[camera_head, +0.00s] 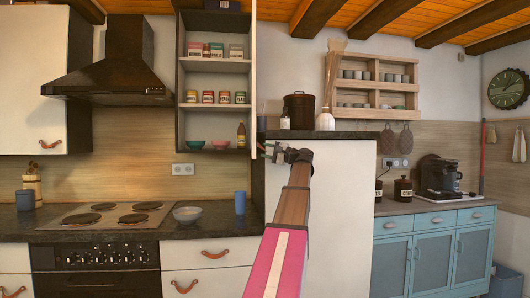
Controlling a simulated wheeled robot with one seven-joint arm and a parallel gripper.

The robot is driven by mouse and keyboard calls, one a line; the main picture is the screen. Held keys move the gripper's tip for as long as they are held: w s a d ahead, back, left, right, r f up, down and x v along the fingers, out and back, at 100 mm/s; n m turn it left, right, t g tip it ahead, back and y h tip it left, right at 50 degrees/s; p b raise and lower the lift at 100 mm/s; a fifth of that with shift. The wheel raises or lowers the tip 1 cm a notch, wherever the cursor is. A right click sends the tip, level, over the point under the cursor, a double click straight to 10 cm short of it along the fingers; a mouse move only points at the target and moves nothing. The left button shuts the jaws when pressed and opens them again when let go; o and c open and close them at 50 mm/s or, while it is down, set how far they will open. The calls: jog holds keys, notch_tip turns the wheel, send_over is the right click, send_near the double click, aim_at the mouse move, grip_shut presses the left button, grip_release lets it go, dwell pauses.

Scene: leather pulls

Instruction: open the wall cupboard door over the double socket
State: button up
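The wall cupboard (214,66) above the double socket (183,169) stands open, with its shelves in view. Its door (254,80) is swung out toward me at the cupboard's right side and shows almost edge-on as a thin pale strip. The door's pull is not visible. My gripper (272,151) is at the end of my raised arm, just right of the door's lower end. I cannot tell whether it touches the door. Its fingers are small and seen from behind, so their opening is unclear.
Jars and boxes fill the shelves, with bowls and a bottle (241,136) at the bottom. A hob (105,215), glass bowl (187,214) and blue cup (240,202) are on the counter below. A tall white unit (345,205) stands behind my arm. A range hood (125,60) is left.

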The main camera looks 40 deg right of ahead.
jog(key=v, duration=1)
